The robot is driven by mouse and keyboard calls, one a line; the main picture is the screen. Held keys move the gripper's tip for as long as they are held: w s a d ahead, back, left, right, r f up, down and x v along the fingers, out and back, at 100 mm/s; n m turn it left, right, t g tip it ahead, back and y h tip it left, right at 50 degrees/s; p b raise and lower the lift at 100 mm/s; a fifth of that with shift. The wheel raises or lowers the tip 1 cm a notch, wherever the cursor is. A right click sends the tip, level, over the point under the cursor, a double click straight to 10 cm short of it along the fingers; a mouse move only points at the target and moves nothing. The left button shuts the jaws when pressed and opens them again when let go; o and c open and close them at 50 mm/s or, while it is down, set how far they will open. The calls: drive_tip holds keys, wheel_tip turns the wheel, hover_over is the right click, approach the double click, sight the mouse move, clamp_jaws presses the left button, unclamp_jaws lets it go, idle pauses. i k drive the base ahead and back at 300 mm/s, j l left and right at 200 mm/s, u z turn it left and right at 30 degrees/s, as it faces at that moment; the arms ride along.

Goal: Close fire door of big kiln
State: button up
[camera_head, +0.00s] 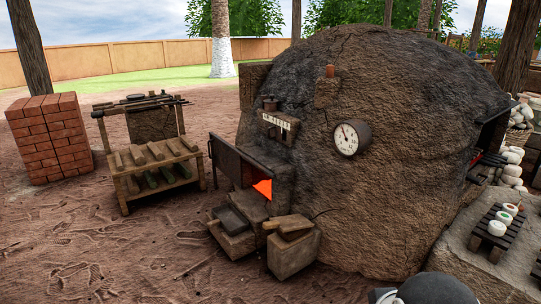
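The big kiln (400,190) is a large cracked brown mud dome, sooty on top, filling the middle and right of the view. Its fire door (232,162) is a dark metal panel low on the kiln's left side. The door stands open, swung out to the left, away from the wall. An orange glow (263,187) shows in the fire opening behind and right of it. My gripper is not in view. A dark rounded part at the bottom edge looks like my own arm.
A wooden rack (126,193) is left of the door, with a brick stack (46,145) beyond. A ledge with a small cup table (493,228) is at right. Bare ground lies front left.

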sight(228, 161)
drive_tip(key=i+u, duration=0.25)
drive_tip(key=i, duration=0.2)
drive_tip(key=i+l+u, duration=0.2)
drive_tip(key=i, duration=0.25)
drive_tip(key=i+l+u, duration=0.25)
drive_tip(key=i, duration=0.2)
drive_tip(key=i+j+u, duration=0.15)
drive_tip(key=i+j, duration=1.25)
drive_tip(key=i, duration=0.4)
drive_tip(key=i+j+u, duration=0.1)
drive_tip(key=i, duration=0.4)
